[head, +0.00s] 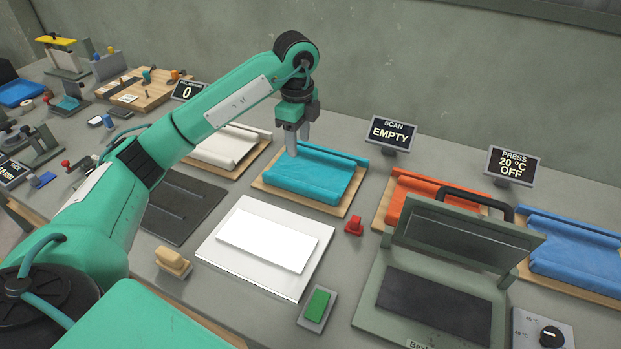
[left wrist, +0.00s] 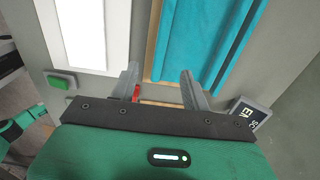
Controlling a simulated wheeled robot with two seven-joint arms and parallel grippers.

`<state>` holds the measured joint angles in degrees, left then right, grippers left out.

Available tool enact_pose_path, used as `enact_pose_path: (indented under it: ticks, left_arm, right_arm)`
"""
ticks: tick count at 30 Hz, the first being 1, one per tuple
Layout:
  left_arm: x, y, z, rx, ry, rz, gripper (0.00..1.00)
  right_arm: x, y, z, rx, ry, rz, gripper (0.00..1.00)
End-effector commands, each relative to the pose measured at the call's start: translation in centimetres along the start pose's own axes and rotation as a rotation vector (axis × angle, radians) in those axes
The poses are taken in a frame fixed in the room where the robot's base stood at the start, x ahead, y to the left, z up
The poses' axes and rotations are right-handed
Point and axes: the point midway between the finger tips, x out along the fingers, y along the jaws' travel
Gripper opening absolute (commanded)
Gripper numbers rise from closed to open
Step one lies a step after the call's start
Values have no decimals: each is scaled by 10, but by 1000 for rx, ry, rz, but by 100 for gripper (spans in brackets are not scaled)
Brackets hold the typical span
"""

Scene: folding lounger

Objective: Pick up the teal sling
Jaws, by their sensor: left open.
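The teal sling (head: 312,176) lies folded on a wooden board at the back middle of the table, with a rolled edge along its far side. It also shows in the left wrist view (left wrist: 195,40), ahead of the fingers. My left gripper (head: 296,145) points down over the left part of the teal sling; in the left wrist view its two fingers (left wrist: 160,88) are apart with nothing between them. I cannot tell from the head view whether the fingertips touch the cloth. My right gripper does not show.
A white sling (head: 222,146) lies left of the teal one, an orange sling (head: 425,192) and a blue sling (head: 575,250) to the right. A white scan plate (head: 215,247), a red knob (head: 354,225) and an open press (head: 430,308) stand in front. An EMPTY sign (head: 390,132) stands behind.

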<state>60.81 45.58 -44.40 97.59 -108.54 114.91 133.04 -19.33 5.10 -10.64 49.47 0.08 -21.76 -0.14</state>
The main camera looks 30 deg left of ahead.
Motion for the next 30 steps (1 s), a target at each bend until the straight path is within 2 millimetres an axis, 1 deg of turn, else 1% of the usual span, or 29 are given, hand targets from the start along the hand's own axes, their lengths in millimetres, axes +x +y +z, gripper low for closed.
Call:
enact_pose_path:
  ticks: [5,9,12,19,22,25,27,30]
  left_arm:
    - [28,1,0,0,-1,5,47]
    - [56,1,0,0,-1,5,47]
    - [71,0,0,0,-1,3,47]
    - [87,-1,-1,0,-1,2,47]
    - [100,-2,-2,-1,0,4,47]
    - [116,-4,-3,0,-1,5,47]
    - [126,-4,-3,0,0,3,47]
    - [134,-4,-3,0,-1,2,47]
  right_arm:
    - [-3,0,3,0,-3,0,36]
    - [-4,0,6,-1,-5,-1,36]
    - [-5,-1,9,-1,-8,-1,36]
    - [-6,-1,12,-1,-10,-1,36]
    - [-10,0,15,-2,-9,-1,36]
    - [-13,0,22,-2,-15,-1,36]
    - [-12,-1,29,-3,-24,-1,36]
    - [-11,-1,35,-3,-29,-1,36]
